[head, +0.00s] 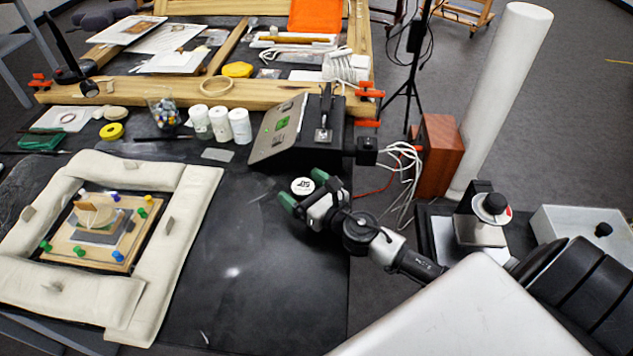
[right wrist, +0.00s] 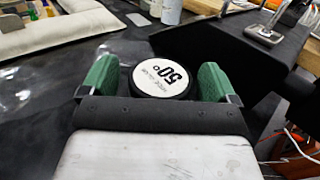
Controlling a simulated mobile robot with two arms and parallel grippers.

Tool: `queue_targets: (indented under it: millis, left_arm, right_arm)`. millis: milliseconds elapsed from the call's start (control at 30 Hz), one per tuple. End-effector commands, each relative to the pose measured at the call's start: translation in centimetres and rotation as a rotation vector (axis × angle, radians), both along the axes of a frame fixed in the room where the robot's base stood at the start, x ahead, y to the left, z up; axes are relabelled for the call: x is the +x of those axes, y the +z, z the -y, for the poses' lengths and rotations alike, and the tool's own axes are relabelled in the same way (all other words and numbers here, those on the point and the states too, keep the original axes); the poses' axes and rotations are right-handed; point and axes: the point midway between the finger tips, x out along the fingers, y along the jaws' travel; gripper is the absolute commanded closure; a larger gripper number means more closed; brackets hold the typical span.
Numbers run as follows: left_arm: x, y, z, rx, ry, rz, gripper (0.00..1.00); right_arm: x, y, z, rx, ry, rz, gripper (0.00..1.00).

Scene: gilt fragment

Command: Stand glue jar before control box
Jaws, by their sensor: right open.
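The glue jar, a short round jar with a white lid (head: 302,186) and dark rim, stands on the black table in front of the control box. The control box (head: 277,130) is black with a slanted grey face and a metal fitting on top. My right gripper (head: 305,190) is open with its green fingers on either side of the jar; in the right wrist view (right wrist: 157,79) a gap shows at each finger. My left gripper is not in view.
Three white containers (head: 220,123) stand left of the control box. A padded frame (head: 180,220) around a wooden fragment board lies at left. Cables (head: 402,165) and a red-brown box (head: 440,155) are at right. The table's middle is clear.

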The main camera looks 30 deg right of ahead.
Motion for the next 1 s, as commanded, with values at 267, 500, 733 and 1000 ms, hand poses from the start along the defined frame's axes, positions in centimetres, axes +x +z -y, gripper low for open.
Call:
queue_targets:
  millis: [267,500,733,1000]
  left_arm:
    - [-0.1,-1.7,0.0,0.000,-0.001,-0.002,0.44]
    - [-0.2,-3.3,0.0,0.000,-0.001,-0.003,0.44]
    - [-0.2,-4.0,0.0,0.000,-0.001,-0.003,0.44]
    - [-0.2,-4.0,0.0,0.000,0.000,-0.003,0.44]
  right_arm:
    - [-4.9,-0.6,1.1,-0.002,0.001,-0.005,0.10]
    - [-9.3,-0.5,2.1,0.000,0.000,-0.004,0.10]
    - [-11.3,-0.2,2.6,0.000,0.001,-0.001,0.10]
    - [-11.6,0.0,2.7,0.000,0.000,-0.001,0.10]
